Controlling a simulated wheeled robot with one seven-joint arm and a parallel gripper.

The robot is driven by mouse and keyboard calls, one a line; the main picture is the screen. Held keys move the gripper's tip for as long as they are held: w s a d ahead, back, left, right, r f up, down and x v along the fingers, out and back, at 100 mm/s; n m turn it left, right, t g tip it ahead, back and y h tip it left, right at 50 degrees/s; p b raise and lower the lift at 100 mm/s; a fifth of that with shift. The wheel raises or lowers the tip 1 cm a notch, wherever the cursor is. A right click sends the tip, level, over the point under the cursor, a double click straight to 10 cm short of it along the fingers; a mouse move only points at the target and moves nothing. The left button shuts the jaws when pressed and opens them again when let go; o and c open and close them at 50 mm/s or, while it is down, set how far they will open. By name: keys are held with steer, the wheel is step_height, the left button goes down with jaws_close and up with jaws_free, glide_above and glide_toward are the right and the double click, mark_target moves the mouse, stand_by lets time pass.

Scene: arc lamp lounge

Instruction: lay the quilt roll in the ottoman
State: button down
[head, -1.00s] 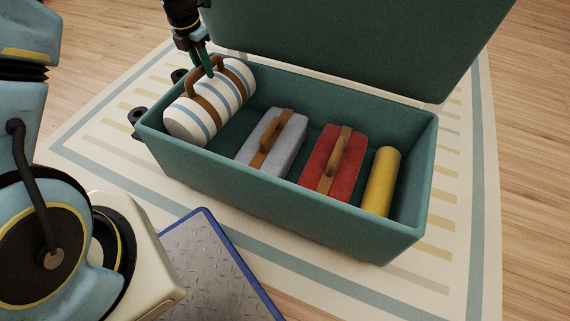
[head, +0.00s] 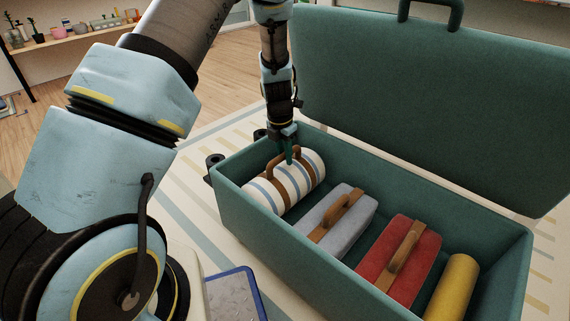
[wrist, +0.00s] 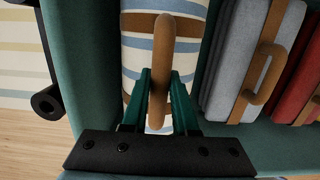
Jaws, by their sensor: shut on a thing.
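The quilt roll (head: 285,181) is white with blue stripes, brown straps and a brown arched handle. It lies level inside the left end of the green ottoman (head: 290,240), below the rim. Whether it touches the ottoman's floor cannot be told. My gripper (head: 290,155) comes down from above and is shut on the roll's handle. In the wrist view, the green fingers (wrist: 160,85) stand on both sides of the handle, with the striped roll (wrist: 138,65) below. The ottoman's lid (head: 430,95) stands open at the back.
Beside the roll in the ottoman lie a grey case (head: 335,220), a red case (head: 400,262) and a yellow roll (head: 453,288). A striped rug (head: 185,215) lies under the ottoman. A shelf with small items (head: 80,35) stands far back left.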

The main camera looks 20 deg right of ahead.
steer(key=shift+f, duration=0.95)
steer(key=c, duration=0.7)
jaws_free()
steer(key=shift+f, duration=0.1)
steer(key=r+p, duration=0.1)
steer(key=r, duration=0.3)
steer(key=a+r+p, duration=0.1)
steer(key=r+p, duration=0.1)
steer(key=r, duration=0.2)
steer(key=r+p, duration=0.1)
steer(key=r, duration=0.3)
steer(key=shift+s+a+r, duration=0.1)
steer(key=shift+s+a, duration=0.05)
steer(key=shift+s, duration=0.15)
steer(key=s+a+r+m, duration=0.3)
steer(key=a+r+m, duration=0.1)
steer(key=a+m, duration=0.4)
steer(key=s+a+r+m, duration=0.4)
steer(key=a+m, duration=0.4)
steer(key=a, duration=0.3)
steer(key=s+a+r+m+t+y, duration=0.1)
steer(key=s+a+r+m, duration=0.2)
steer(key=a+m, duration=0.5)
steer(key=shift+s+a+r+m, duration=0.2)
steer(key=shift+s+a, duration=0.15)
steer(key=shift+a, duration=0.25)
steer(key=shift+s+a+r+m, duration=0.1)
steer(key=shift+s+a+r, duration=0.1)
steer(key=shift+s+a, duration=0.3)
